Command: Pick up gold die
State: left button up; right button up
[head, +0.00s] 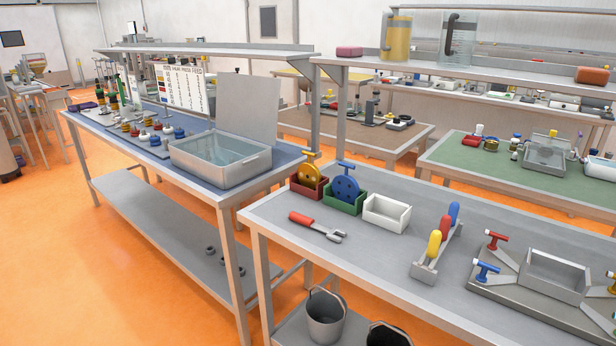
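A round gold disc with holes and a small knob (312,175), which looks like the gold die, stands upright in a small red bin (309,196) at the left back corner of the near grey table. A similar blue disc (345,183) stands in a green bin (344,207) to its right. The lower edges of both discs are hidden by the bins. Neither of my grippers shows in the head view.
The grey table (375,250) also holds a white bin (387,213), a red-handled wrench (318,226), a rack with coloured handles (437,243) and a metal fixture (555,273). Buckets (325,315) stand below. Orange floor (150,270) is open at the left front.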

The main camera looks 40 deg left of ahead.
aim_at(309, 175)
jog(key=u, duration=1.25)
jog(key=z, duration=2.2)
jog(key=u, duration=2.2)
